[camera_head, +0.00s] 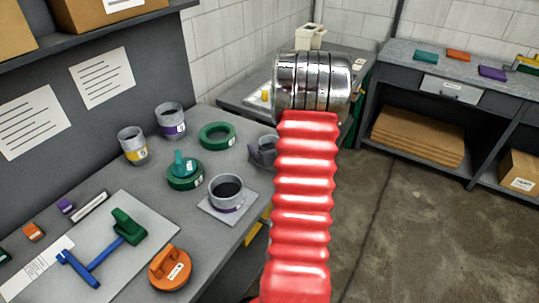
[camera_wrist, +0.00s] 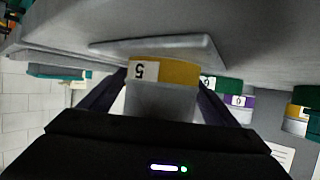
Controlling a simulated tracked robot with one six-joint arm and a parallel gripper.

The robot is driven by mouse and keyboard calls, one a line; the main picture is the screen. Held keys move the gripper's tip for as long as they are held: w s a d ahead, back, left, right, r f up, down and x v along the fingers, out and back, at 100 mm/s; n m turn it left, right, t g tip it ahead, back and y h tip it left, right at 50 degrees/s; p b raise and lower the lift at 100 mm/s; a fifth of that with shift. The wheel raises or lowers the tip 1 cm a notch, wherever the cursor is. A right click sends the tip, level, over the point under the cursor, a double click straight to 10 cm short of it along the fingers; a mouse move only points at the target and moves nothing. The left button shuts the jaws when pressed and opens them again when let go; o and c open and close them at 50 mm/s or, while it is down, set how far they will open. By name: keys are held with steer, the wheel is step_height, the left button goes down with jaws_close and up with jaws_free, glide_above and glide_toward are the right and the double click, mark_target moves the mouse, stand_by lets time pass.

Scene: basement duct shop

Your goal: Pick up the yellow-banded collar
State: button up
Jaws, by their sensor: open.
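In the wrist view, which is upside down, a grey collar with a yellow band and a label 5 (camera_wrist: 165,75) stands close in front of my gripper (camera_wrist: 162,82). The jaws are open, one dark finger at each side of it. A pale slab (camera_wrist: 110,46) shows at its foot. A smaller yellow-banded collar (camera_wrist: 296,112) is farther off at the right edge. In the head view a yellow-banded collar (camera_head: 133,147) stands upright on the left bench. My red arm and chrome wrist hide most of my gripper there, so I cannot tell where the near collar is in that view.
A purple-banded collar (camera_head: 170,121), a green ring (camera_head: 202,136), a green disc (camera_head: 178,182) and an orange disc (camera_head: 165,282) are on the left bench. Another grey collar (camera_head: 226,184) stands on a square plate (camera_head: 212,213). Floor (camera_head: 420,245) at right is clear.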

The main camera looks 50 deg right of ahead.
mark_target(266, 144)
steer(key=shift+c, duration=0.2)
steer(key=c, duration=1.2)
steer(key=shift+r, duration=5.05)
